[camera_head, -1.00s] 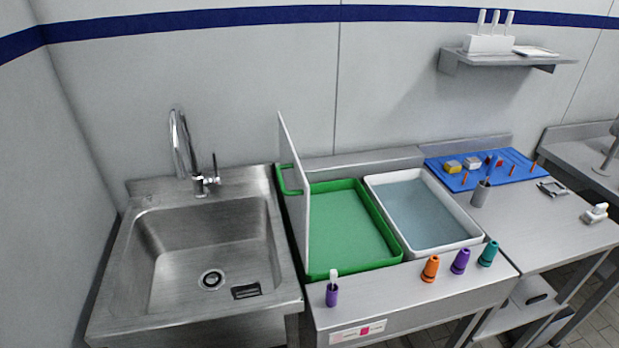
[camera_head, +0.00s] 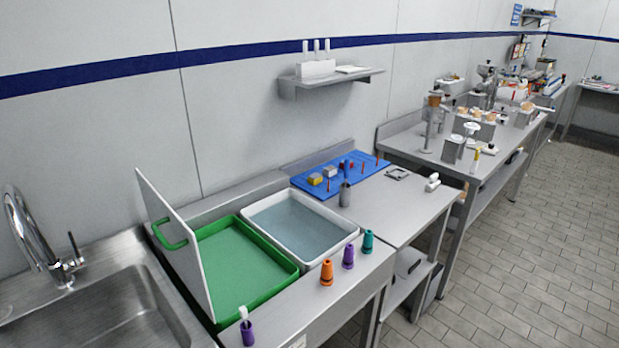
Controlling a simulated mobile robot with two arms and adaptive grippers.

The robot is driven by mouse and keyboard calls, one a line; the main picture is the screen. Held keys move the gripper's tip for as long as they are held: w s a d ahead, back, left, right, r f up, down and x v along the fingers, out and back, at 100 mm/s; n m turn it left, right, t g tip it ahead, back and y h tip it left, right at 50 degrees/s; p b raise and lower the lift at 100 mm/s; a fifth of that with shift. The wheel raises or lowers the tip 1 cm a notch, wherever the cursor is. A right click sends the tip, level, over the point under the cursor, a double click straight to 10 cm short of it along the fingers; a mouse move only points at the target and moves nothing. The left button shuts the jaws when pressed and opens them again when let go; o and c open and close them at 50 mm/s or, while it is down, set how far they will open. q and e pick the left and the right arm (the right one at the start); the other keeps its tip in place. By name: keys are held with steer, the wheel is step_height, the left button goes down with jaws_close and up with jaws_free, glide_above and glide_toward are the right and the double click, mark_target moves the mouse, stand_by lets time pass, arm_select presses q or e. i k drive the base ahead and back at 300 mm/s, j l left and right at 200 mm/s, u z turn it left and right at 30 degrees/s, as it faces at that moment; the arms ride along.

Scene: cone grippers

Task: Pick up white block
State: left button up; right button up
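A small whitish-grey block (camera_head: 330,171) lies on the blue pegboard (camera_head: 318,193), at the back of the metal counter. A yellow block (camera_head: 315,179) lies just left of it. A red object (camera_head: 342,166) and several thin orange pegs are to its right on the board. Neither of my grippers shows in the head view.
A green tray (camera_head: 262,297) with a white upright panel (camera_head: 182,232) and a white tray (camera_head: 345,241) of bluish liquid stand left of the board. A metal cup (camera_head: 345,195) stands near the board.

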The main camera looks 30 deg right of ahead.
mark_target(329, 172)
steer(key=l+z, duration=0.1)
steer(key=z, duration=0.15)
steer(key=l+z, duration=0.15)
steer(key=z, duration=0.15)
steer(key=i+l+z, duration=0.15)
steer(key=l, duration=0.3)
steer(key=l+z, duration=0.15)
steer(key=l, duration=0.3)
steer(key=i+l+z, duration=0.15)
steer(key=l, duration=0.25)
steer(key=i+l+z, duration=0.15)
steer(key=l, duration=0.25)
